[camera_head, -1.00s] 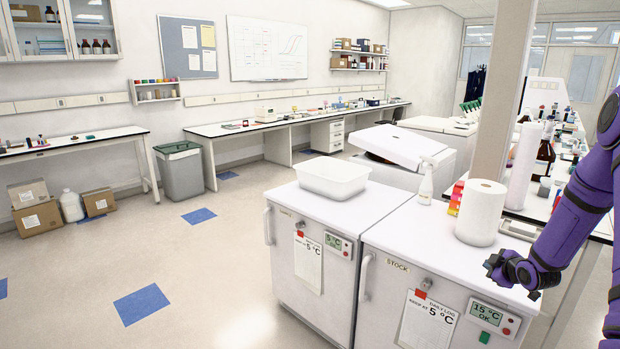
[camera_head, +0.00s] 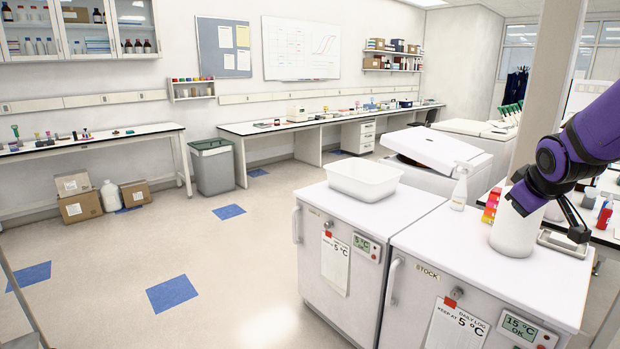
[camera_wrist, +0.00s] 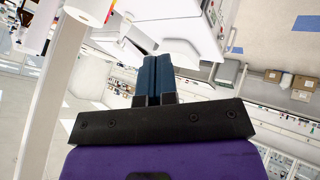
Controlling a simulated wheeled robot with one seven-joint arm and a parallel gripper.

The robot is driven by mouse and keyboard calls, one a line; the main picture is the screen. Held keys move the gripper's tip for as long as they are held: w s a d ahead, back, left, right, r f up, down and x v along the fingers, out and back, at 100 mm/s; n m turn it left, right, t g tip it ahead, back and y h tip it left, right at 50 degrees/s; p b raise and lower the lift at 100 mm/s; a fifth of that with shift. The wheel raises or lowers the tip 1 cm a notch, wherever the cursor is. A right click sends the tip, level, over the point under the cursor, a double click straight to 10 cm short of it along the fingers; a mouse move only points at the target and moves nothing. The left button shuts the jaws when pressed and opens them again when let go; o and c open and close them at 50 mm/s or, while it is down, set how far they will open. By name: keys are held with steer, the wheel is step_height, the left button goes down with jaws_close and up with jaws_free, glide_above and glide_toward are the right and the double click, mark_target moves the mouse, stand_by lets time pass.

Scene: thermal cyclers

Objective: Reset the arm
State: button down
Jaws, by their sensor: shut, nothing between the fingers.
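My purple arm reaches in from the right in the head view.
Two white fridges (camera_head: 340,275) stand in front, with a white tub (camera_head: 363,181) and a spray bottle (camera_head: 460,188) on top. A pillar (camera_head: 545,90) rises behind the roll. The bench at right (camera_head: 600,235) holds bottles.

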steer(key=s+a+r+m+g+y, duration=0.1)
steer(key=s+a, duration=0.3)
steer(key=s, duration=0.4)
steer(key=s+a+r+m+y, duration=0.1)
steer(key=s+a+r, duration=0.2)
steer(key=s, duration=0.6)
steer(key=s+a+r+m+g, duration=0.1)
steer(key=s+a+r+m, duration=0.1)
steer(key=s+a, duration=0.5)
steer(key=shift+s+r+g+y, duration=0.3)
steer(key=shift+s+r+y, duration=0.1)
steer(key=shift+s, duration=0.25)
steer(key=shift+d, duration=0.1)
